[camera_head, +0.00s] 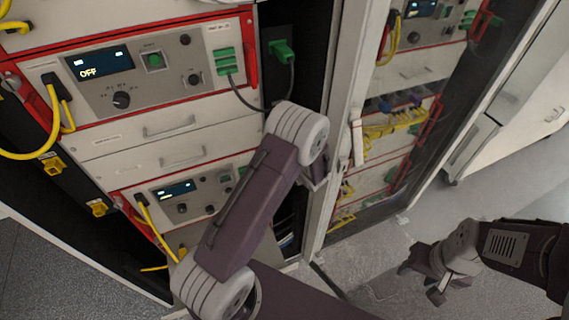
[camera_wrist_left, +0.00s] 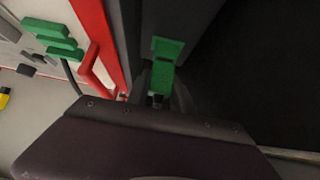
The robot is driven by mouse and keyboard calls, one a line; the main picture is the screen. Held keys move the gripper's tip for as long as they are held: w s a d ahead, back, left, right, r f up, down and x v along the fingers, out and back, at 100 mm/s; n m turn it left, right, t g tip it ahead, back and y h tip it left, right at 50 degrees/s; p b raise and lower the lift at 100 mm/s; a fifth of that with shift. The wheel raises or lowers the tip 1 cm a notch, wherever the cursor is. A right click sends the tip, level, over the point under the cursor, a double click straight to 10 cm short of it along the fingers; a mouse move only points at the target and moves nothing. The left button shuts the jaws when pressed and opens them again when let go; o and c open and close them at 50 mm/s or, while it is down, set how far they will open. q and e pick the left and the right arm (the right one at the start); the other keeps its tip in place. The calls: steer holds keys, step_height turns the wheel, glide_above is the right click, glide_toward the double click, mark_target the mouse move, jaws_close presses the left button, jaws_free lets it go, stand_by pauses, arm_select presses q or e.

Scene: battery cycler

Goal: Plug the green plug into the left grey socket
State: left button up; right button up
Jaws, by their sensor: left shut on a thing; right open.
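In the left wrist view, a green plug (camera_wrist_left: 164,66) stands upright in the middle, its lower end at the dark fingers of my left gripper (camera_wrist_left: 157,99). The gripper is shut on it. A dark grey surface lies behind the plug; I cannot tell whether they touch. No grey socket opening shows clearly. My right gripper (camera_head: 420,276) is open and empty over the floor.
The upper cycler unit (camera_head: 180,65) has a screen reading OFF and a green terminal block (camera_head: 226,61). A red handle (camera_wrist_left: 96,68) stands left of the held plug in the wrist view. Yellow cables (camera_head: 50,130) hang at left. Grey floor is free at right.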

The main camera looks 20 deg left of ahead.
arm_select(q)
steer(key=s+d, duration=0.1)
steer(key=d, duration=0.1)
steer(key=s+d, duration=0.1)
steer(key=s, duration=0.1)
steer(key=shift+s+d+b, duration=0.15)
steer(key=shift+d+b, duration=0.2)
steer(key=shift+b, duration=0.05)
stand_by(0.4)
step_height(320, 180, up, 20)
steer(key=s+d+p, duration=0.2)
steer(key=p, duration=1.4)
steer(key=shift+s+d+r, duration=0.15)
steer(key=shift+d, duration=0.15)
steer(key=w+a+p, duration=0.1)
steer(key=w+a, duration=0.3)
steer(key=shift+a, duration=0.25)
steer(key=shift+b, duration=0.6)
